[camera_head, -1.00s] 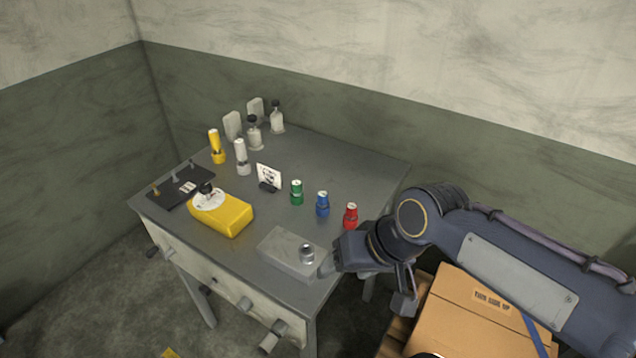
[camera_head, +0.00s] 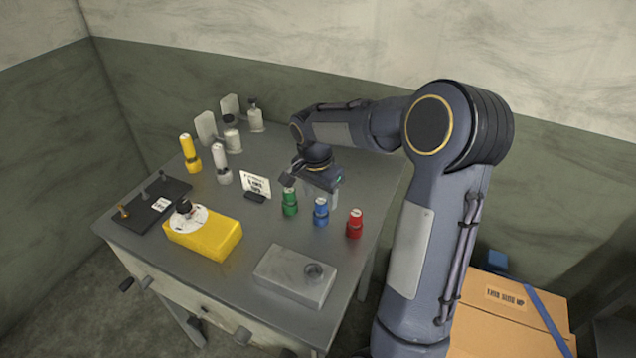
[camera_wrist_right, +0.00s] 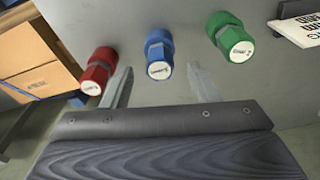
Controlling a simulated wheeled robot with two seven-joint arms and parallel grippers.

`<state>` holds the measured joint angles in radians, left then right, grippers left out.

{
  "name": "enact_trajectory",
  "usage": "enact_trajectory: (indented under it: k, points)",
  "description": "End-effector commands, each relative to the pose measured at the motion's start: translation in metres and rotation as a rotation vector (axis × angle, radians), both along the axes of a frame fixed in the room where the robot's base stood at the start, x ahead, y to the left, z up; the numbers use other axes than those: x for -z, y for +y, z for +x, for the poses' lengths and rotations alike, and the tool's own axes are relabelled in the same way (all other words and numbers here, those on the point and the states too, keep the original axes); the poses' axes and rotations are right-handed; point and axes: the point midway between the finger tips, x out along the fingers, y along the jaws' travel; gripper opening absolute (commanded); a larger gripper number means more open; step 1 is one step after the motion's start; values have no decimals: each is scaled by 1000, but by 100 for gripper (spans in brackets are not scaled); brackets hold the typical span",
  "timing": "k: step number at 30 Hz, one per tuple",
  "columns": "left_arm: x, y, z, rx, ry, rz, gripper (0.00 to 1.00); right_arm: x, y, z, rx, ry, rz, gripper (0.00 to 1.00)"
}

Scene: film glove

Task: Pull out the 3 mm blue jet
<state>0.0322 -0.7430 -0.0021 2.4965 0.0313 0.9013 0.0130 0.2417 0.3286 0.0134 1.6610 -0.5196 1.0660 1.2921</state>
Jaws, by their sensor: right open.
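The blue jet (camera_head: 321,212), with a white-topped end, stands upright on the grey table between the green jet (camera_head: 290,202) and the red jet (camera_head: 355,223). Its small label is too blurred to read. My right gripper (camera_head: 313,190) is open and empty, reaching down just behind the blue jet. In the right wrist view the blue jet (camera_wrist_right: 158,52) lies between the lines of the two fingers (camera_wrist_right: 162,82), with no visible contact. The red jet (camera_wrist_right: 98,72) and green jet (camera_wrist_right: 230,38) lie outside the fingers. My left gripper is not in view.
A grey block (camera_head: 280,279) with a round socket sits at the table's front right. A yellow device (camera_head: 222,240), a printed card (camera_head: 256,184), and yellow (camera_head: 190,153) and white (camera_head: 221,163) cylinders stand left. A cardboard box (camera_head: 500,315) is at right.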

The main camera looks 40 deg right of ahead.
Motion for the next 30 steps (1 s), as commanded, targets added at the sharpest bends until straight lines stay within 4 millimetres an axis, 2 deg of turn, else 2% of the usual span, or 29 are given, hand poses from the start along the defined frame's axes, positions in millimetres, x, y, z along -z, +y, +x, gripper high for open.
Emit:
enact_trajectory:
  k: [3,7,18,27,30]
  points:
    - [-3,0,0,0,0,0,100,17,-2,0,-1,3,0,54]
    - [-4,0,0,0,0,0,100,29,-3,1,-2,1,1,54]
    - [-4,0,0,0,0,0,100,35,-4,1,-2,-2,0,54]
    - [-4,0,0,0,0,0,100,35,-4,1,-2,-2,0,15]
    - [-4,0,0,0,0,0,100,35,-4,1,-2,-2,0,5]
